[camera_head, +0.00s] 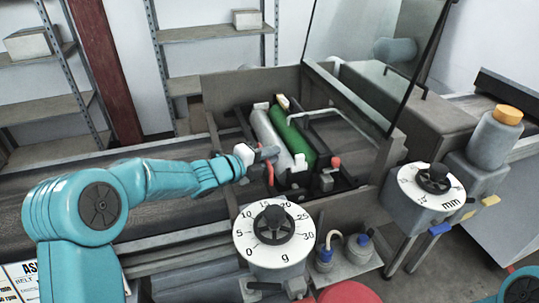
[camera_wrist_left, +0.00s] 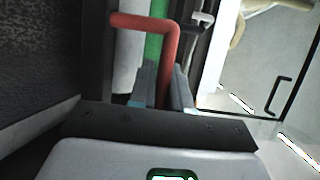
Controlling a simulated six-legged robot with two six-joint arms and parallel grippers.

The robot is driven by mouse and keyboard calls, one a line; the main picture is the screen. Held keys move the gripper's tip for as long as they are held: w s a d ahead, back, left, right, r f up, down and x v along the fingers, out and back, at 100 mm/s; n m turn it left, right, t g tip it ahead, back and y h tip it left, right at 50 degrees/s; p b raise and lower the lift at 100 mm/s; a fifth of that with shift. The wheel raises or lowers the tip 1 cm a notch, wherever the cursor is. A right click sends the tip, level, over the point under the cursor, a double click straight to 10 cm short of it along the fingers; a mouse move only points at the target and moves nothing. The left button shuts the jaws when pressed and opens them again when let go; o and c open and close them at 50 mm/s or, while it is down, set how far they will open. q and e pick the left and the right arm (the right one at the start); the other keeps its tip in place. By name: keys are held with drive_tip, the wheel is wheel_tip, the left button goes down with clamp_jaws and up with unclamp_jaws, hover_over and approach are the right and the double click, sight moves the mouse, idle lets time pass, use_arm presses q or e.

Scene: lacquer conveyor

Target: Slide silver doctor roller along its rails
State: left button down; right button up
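The silver doctor roller (camera_head: 270,136) lies in a dark frame, beside a parallel green roller (camera_head: 293,138). In the left wrist view the silver roller (camera_wrist_left: 128,62) and green roller (camera_wrist_left: 154,52) show partly behind a bent red handle (camera_wrist_left: 140,21). My left gripper (camera_head: 268,154) is at the near end of the silver roller. Its two fingers (camera_wrist_left: 163,90) lie on either side of the handle's upright part, which fills the gap between them; it looks shut on the handle. How the handle joins the roller is hidden. My right gripper is out of view.
A glass guard (camera_head: 375,60) stands open behind the rollers. A gram dial (camera_head: 273,230) is close in front, and a millimetre dial (camera_head: 432,188) stands at the right. Another red knob (camera_head: 336,162) is on the frame's right. The conveyor belt (camera_head: 60,195) runs left.

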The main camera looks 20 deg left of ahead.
use_arm(q)
drive_tip(key=shift+a, duration=0.15)
drive_tip(key=s+a, duration=0.2)
drive_tip(key=a, duration=0.1)
drive_tip(key=shift+s+a+b, duration=0.1)
drive_tip(key=shift+a+b, duration=0.1)
drive_tip(key=shift+b, duration=0.15)
drive_tip(key=c, duration=1.2)
unclamp_jaws()
drive_tip(key=shift+a, duration=0.1)
drive_tip(key=shift+c, duration=0.2)
drive_tip(key=shift+o, duration=0.4)
drive_tip(key=shift+s+a, duration=0.1)
drive_tip(key=shift+a, duration=0.05)
drive_tip(key=shift+d, duration=0.2)
